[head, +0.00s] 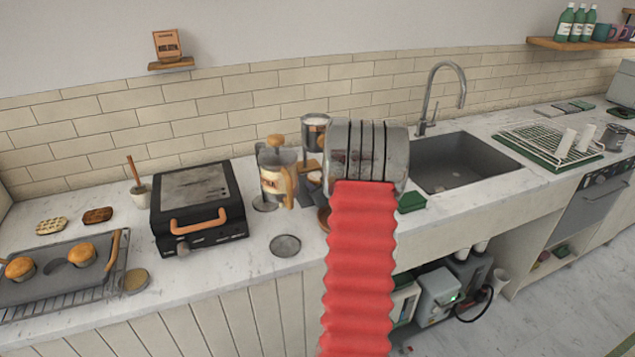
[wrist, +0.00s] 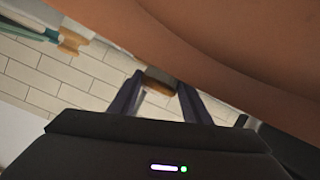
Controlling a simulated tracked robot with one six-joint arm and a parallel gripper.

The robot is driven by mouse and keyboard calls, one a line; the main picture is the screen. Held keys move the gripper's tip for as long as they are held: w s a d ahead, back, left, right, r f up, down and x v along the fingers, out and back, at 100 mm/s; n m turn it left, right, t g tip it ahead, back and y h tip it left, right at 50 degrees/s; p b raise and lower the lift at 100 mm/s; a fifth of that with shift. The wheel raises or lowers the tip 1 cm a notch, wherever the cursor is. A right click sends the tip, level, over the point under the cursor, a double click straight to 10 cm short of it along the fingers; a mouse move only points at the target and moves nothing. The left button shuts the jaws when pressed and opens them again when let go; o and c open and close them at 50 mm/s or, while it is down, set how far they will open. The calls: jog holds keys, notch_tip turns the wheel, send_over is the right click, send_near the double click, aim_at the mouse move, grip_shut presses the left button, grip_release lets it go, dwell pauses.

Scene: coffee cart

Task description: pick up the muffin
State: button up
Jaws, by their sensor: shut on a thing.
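My gripper (wrist: 157,100) shows in the wrist view with its two dark fingers shut on a small brown thing (wrist: 160,82), which looks like a muffin but is partly hidden. In the head view my arm hides most of the gripper, and it is over the counter beside the French press. Two golden muffins sit in the dark muffin tin at the far left, one at the left end (head: 19,267) and one to its right (head: 82,255). An empty cup lies between them.
The muffin tin (head: 40,290) rests on a wire rack. A black grill press (head: 195,205) and a French press (head: 272,180) stand left of my arm. The sink (head: 460,165) is to the right. A large blurred brown surface (wrist: 230,50) crosses the wrist view.

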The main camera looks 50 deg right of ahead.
aim_at(318, 176)
jog(key=shift+r, duration=1.5)
jog(key=shift+s+r, duration=0.2)
jog(key=shift+r, duration=0.05)
jog(key=s+a, duration=0.2)
jog(key=s, duration=0.2)
jog(key=s+a, duration=0.3)
jog(key=s, duration=0.2)
jog(key=s+a, duration=0.3)
jog(key=s, duration=0.2)
jog(key=shift+a, duration=0.2)
jog(key=shift+s+a, duration=0.35)
jog(key=shift+s, duration=0.2)
